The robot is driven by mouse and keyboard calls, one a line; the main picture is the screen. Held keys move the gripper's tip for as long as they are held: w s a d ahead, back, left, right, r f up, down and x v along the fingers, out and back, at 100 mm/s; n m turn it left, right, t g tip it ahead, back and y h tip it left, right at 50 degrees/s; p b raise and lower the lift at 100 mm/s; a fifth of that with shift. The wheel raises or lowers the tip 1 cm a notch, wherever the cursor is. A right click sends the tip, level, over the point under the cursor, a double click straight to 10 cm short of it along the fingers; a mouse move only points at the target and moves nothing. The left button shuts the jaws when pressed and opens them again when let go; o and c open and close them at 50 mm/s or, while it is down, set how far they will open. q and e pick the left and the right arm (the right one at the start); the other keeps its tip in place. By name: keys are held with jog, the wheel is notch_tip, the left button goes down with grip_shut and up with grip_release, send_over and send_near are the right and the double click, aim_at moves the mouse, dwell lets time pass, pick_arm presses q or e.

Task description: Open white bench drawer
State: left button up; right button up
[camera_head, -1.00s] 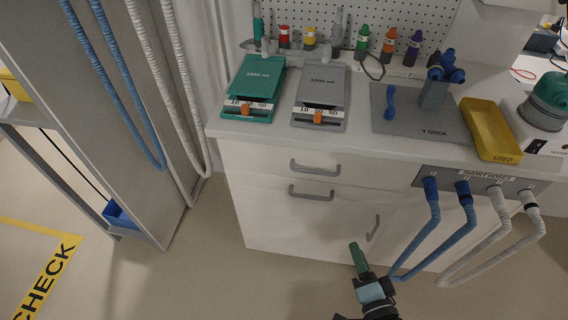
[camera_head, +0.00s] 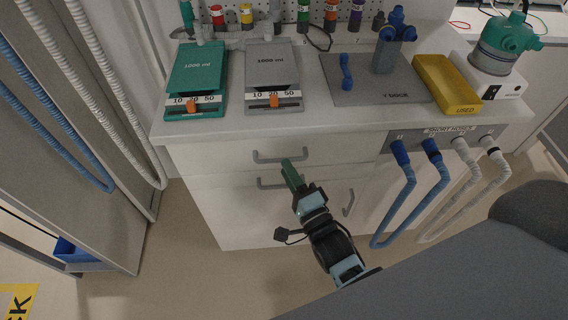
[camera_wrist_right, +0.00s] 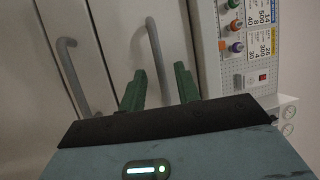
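The white bench (camera_head: 215,220) has two stacked drawers, both closed flush. The upper drawer has a grey bar handle (camera_head: 280,157), and the lower drawer has a similar handle (camera_head: 272,184), partly behind my gripper. My right gripper (camera_head: 290,172) has green fingers and is at the front of the drawers, by the right end of the upper handle. In the right wrist view its two fingers (camera_wrist_right: 160,88) are apart. The upper handle (camera_wrist_right: 154,48) lines up with the gap between them; whether it is inside the gap is unclear. The lower handle (camera_wrist_right: 70,72) is left of them. My left gripper is not in view.
Blue and white hoses (camera_head: 398,200) hang at the bench's right front. A cupboard door handle (camera_head: 348,203) is near my right arm. A green scale (camera_head: 197,72), a grey scale (camera_head: 272,68) and a yellow tray (camera_head: 446,85) are on top. A tall panel stands left.

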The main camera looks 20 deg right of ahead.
jog(key=shift+x, duration=1.25)
jog(key=shift+c, duration=0.4)
grip_shut()
